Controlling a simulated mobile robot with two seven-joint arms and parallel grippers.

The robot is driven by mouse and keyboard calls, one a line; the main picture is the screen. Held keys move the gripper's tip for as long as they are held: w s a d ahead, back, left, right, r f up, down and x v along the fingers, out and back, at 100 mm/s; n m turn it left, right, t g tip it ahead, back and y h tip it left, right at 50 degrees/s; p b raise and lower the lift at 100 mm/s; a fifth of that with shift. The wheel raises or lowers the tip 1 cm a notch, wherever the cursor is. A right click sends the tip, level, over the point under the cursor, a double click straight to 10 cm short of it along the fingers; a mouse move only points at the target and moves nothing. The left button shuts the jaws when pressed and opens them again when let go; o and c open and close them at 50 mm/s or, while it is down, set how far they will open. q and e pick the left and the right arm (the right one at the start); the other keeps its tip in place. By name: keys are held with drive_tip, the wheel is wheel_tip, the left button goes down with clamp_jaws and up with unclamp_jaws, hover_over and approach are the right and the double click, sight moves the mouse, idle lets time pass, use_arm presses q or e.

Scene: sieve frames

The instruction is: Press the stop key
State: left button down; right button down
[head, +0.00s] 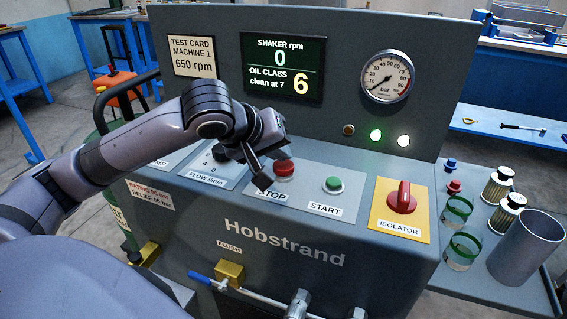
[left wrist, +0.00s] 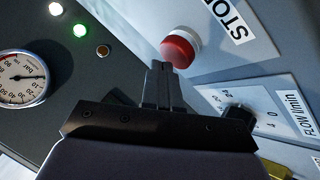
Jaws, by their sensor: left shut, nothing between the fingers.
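The red stop key (head: 284,168) sits on the sloped panel above its STOP label. It also shows as a red cap on a pale collar in the left wrist view (left wrist: 180,50). My left gripper (head: 262,178) is shut and empty, with its fingers pointing down at the panel just left of the key. In the left wrist view the closed fingertips (left wrist: 158,66) appear beside the red cap's lower edge; I cannot tell whether they touch it. The display (head: 284,67) reads shaker rpm 0 and oil class 6. My right gripper is not in view.
The green start key (head: 333,184) and red isolator knob (head: 403,197) are right of the stop key. A flow knob (head: 221,153) is on its left. Green and white lamps (head: 376,135) are lit below the gauge (head: 387,77). Jars and a cylinder (head: 527,247) stand on the right shelf.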

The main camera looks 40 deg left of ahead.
sight(279, 167)
use_arm(q)
drive_tip(key=shift+f, duration=0.5)
idle(0.9)
drive_tip(key=shift+r+p, duration=0.9)
drive_tip(key=shift+p, duration=0.15)
wheel_tip(279, 167, up, 5)
drive_tip(key=p, duration=0.6)
drive_tip(key=shift+r, duration=0.1)
idle(0.5)
